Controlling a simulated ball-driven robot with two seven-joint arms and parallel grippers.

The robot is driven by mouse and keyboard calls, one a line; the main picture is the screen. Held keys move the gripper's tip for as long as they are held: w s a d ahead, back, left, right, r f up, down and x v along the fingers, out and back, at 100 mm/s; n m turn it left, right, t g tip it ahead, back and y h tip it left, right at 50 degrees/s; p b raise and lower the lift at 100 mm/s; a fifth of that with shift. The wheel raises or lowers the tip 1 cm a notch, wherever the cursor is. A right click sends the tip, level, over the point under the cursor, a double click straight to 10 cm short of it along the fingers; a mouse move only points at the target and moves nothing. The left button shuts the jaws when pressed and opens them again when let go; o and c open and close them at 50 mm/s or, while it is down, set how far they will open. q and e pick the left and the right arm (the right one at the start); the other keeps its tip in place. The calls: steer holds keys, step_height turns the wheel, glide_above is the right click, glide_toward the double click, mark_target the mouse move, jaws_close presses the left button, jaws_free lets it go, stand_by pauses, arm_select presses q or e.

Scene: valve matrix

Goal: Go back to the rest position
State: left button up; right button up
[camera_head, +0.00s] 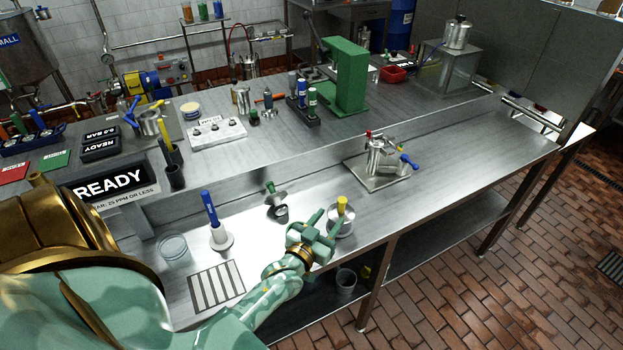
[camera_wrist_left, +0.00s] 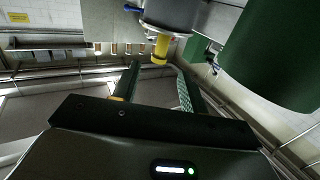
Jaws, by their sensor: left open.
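My left gripper (camera_head: 322,222) is over the front part of the steel bench, its arm coming in from the lower left. Its two fingers are apart, with nothing held between them. A yellow-topped handle (camera_head: 342,203) on a round metal body (camera_head: 341,224) stands just beyond the fingers. In the left wrist view the open gripper (camera_wrist_left: 158,72) points toward the yellow piece (camera_wrist_left: 161,47), which shows past the fingertips; I cannot tell the exact gap. My right gripper is not in view.
A blue-handled piece (camera_head: 209,208), a glass dish (camera_head: 173,247), a green-topped part (camera_head: 271,188) and a striped grid (camera_head: 216,286) are on the bench to the left. A metal valve assembly (camera_head: 382,157) stands on a plate to the right. Bare bench (camera_head: 470,160) lies farther right.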

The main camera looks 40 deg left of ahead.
arm_select(q)
steer(key=s+d+r+m+g+h, duration=0.1)
steer(key=s+d+m+g, duration=0.2)
steer(key=s, duration=0.3)
steer(key=s+d+r+m+g, duration=0.1)
steer(key=s+d+m+g, duration=0.2)
steer(key=s, duration=0.3)
steer(key=s+a+r+m+g+y, duration=0.3)
steer(key=s+r+g, duration=0.2)
steer(key=s, duration=0.3)
steer(key=s+d+f+g+h+b, duration=0.1)
steer(key=s+d+f, duration=0.1)
steer(key=f, duration=0.8)
steer(key=s+d+f+g+h+b, duration=0.1)
steer(key=s+f, duration=0.1)
steer(key=f, duration=0.8)
steer(key=s+d+f+g+h, duration=0.1)
steer(key=s+d+f, duration=0.1)
steer(key=f, duration=0.8)
steer(key=s+f+n+g+h+b, duration=0.1)
steer(key=s+f+n+g+b, duration=0.1)
steer(key=s+f, duration=1.5)
steer(key=shift+s+a+n+g+h+b, duration=0.3)
steer(key=shift+s+a+n+g, duration=0.1)
steer(key=shift+s+n, duration=0.45)
